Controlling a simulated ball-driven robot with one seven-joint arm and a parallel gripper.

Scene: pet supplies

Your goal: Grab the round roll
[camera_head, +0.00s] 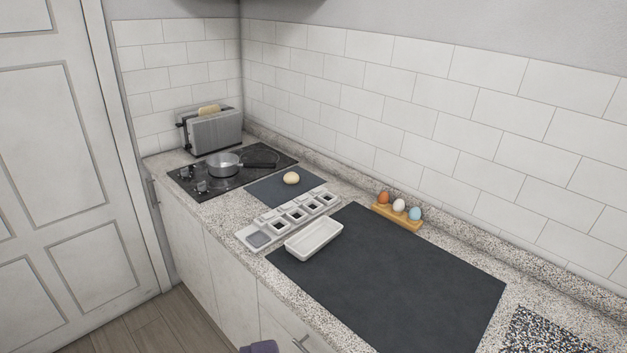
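A small round roll (291,178), pale tan, rests on a small dark mat (268,190) on the counter. The mat lies between the black cooktop and a row of small white dishes. The roll stands apart from the things around it and its top is uncovered. My gripper is not in view.
A silver pan (224,165) with a black handle sits on the cooktop (205,188), behind it a toaster (213,131) with bread. White dishes (297,214), a white tray (314,238) and an egg holder (399,219) stand nearby. The large dark mat (400,285) is mostly clear.

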